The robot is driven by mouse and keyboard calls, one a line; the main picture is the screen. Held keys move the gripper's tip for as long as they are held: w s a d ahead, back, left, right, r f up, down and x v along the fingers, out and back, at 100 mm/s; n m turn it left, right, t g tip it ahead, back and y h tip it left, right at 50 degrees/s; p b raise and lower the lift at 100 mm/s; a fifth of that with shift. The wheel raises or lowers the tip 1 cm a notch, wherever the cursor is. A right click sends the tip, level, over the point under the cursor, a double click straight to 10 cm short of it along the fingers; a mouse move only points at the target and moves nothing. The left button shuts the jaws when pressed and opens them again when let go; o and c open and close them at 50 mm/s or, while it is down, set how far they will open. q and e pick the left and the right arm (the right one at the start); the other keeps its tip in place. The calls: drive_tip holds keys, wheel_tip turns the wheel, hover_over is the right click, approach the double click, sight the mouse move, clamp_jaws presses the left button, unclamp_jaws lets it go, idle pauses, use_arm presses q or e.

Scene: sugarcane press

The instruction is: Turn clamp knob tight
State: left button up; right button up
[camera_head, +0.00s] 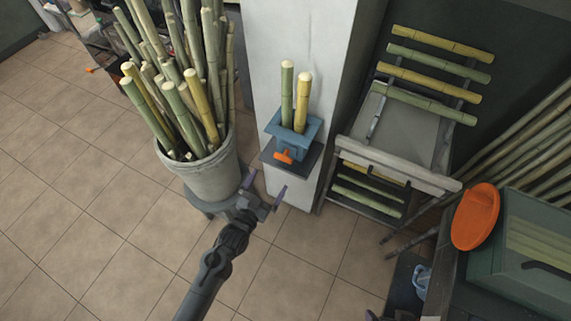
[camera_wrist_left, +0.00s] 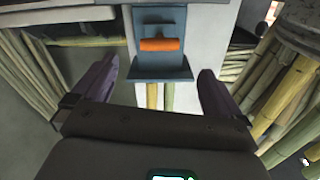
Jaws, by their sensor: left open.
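The clamp knob (camera_head: 284,156) is a small orange bar on the front of a blue clamp (camera_head: 303,129). The clamp is fixed to a white pillar and holds two upright canes, one green (camera_head: 287,85) and one yellow (camera_head: 303,95). My left gripper (camera_head: 266,185) is open and empty, in front of and below the knob in the head view, apart from it. In the left wrist view the orange knob (camera_wrist_left: 160,44) lies ahead, roughly centred between the spread fingers (camera_wrist_left: 157,72). My right gripper is not in view.
A grey bucket (camera_head: 206,170) full of canes stands left of the pillar (camera_head: 268,45). A rack (camera_head: 405,135) with several canes stands to the right. An orange disc (camera_head: 475,217) and a green box sit at lower right.

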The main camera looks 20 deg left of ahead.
sight(283, 157)
use_arm(q)
drive_tip(key=w, duration=0.3)
drive_tip(key=w+b, duration=0.1)
drive_tip(key=w, duration=0.3)
drive_tip(key=w+d+b, duration=0.1)
drive_tip(key=w, duration=0.3)
drive_tip(key=shift+d, duration=0.1)
drive_tip(key=shift+c, duration=0.5)
drive_tip(key=c, duration=0.6)
drive_tip(key=shift+c, duration=0.2)
